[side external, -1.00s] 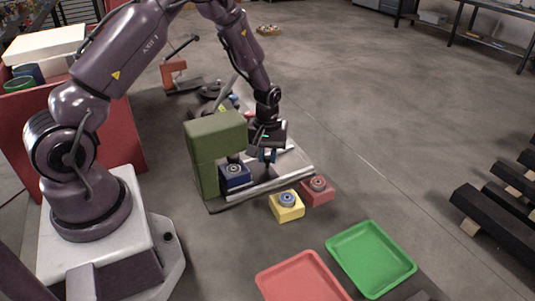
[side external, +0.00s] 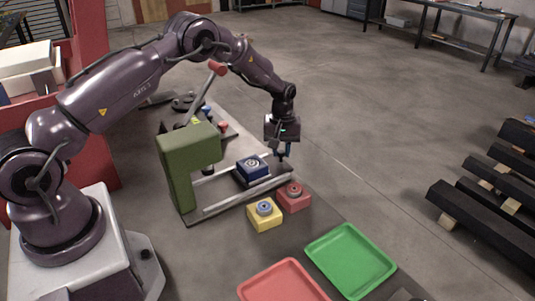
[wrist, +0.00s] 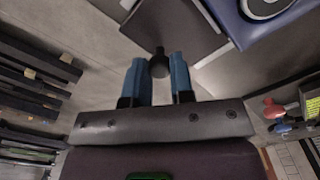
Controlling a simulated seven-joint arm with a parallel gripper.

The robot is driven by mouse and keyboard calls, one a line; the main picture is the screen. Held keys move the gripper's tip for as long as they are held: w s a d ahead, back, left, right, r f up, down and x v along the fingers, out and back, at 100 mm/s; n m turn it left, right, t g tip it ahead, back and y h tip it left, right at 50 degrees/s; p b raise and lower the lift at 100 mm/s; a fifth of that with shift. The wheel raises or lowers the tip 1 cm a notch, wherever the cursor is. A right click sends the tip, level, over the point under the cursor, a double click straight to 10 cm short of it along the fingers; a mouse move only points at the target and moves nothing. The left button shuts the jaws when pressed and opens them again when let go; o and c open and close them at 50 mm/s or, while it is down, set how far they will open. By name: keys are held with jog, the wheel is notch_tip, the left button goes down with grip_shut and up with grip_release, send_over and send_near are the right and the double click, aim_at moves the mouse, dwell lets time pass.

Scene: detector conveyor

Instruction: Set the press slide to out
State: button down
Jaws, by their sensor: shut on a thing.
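The press has a green frame (side external: 178,175) with two pale rails running out to its right. The press slide (side external: 270,178) is a dark plate on the rails, carrying a blue block (side external: 252,167) with a round top. The slide sits toward the right end of the rails, and the block is clear of the green head. My gripper (side external: 281,156) is at the slide's outer right side. In the wrist view, its blue fingers are shut on a black knob (wrist: 158,62), with the blue block (wrist: 255,25) at top right.
A red block (side external: 294,197) and a yellow block (side external: 265,214) stand just in front of the rails. A green tray (side external: 350,261) and a red tray (side external: 283,283) lie nearer. A lever with a red grip (side external: 217,68) rises behind the press. The floor to the right is open up to dark beams (side external: 470,205).

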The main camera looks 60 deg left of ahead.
jog(key=shift+w, duration=0.65)
jog(key=c, duration=1)
grip_release()
jog(key=shift+r, duration=0.1)
notch_tip(320, 180, up, 13)
jog(key=shift+f, duration=0.1)
